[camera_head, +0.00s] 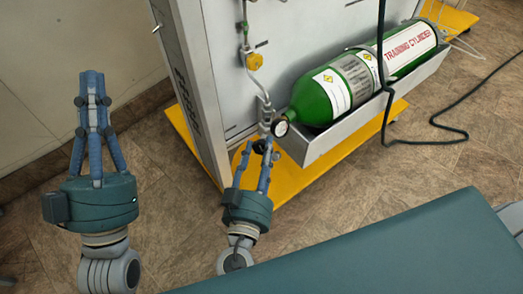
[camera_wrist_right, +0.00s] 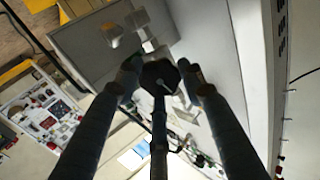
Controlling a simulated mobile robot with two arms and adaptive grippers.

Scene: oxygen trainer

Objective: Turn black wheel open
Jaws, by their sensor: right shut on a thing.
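The black wheel (camera_wrist_right: 160,74) shows in the right wrist view as a dark, many-sided knob with a pale line on its face. It sits between the two fingertips of my right gripper (camera_wrist_right: 161,78), which is shut on it. In the head view the right gripper (camera_head: 260,150) reaches up to the valve fittings below the green cylinder's (camera_head: 320,98) near end, and its fingertips mostly hide the wheel. My left gripper (camera_head: 92,80) is at the left, pointing up, with its fingertips together and empty, away from the wheel.
A round gauge (camera_head: 280,128) is close to the right fingertips. The cylinder lies in a grey tray (camera_head: 350,122) on the grey panel, above a yellow base (camera_head: 285,180). A yellow knob (camera_head: 254,61) is above on the pipe. A black cable (camera_head: 440,140) hangs at the right.

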